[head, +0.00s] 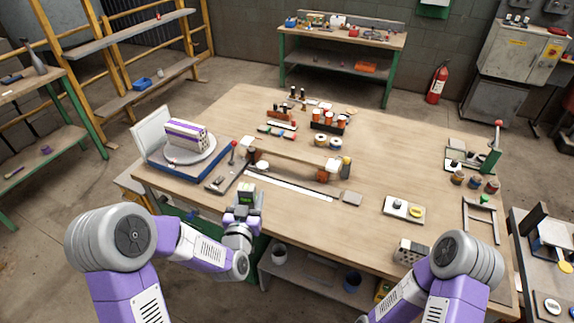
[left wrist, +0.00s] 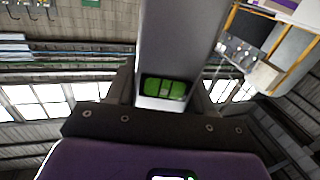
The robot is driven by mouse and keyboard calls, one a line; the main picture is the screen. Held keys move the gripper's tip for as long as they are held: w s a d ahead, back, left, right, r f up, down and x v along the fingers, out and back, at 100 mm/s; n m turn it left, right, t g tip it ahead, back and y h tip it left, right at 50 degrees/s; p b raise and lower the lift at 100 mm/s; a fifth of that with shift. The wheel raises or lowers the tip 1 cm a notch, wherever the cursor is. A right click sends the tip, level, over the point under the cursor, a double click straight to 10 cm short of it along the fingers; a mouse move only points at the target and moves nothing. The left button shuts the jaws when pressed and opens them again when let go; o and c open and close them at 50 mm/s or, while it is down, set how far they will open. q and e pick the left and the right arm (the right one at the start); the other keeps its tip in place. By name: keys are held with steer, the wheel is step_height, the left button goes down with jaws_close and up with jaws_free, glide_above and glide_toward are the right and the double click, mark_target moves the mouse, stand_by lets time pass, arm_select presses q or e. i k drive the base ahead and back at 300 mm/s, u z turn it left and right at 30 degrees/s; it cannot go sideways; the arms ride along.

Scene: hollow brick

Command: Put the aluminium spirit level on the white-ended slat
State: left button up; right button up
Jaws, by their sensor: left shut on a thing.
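The aluminium spirit level (head: 247,193) is held upright or nearly so in my left gripper (head: 245,212), at the table's front edge. In the left wrist view the level (left wrist: 180,45) is a grey metal bar with a green vial window, rising from between the dark fingers of my left gripper (left wrist: 155,105). A wooden slat (head: 290,154) with pale ends lies raised across blocks just beyond and right of my left gripper; the level is apart from it. My right arm comes in at lower right, but its gripper is out of view.
A long white strip (head: 290,187) lies in front of the slat. A turntable (head: 183,155) with a striped block stands at left. Paint pots (head: 325,138) stand behind the slat. A block with holes (head: 409,251) sits near the front right edge. The table's right middle is mostly clear.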

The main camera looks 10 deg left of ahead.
mark_target(271, 146)
steer(key=u, duration=1.7)
steer(key=i, duration=1.05)
steer(key=z, duration=2.65)
steer(key=i, duration=0.5)
steer(key=z, duration=0.05)
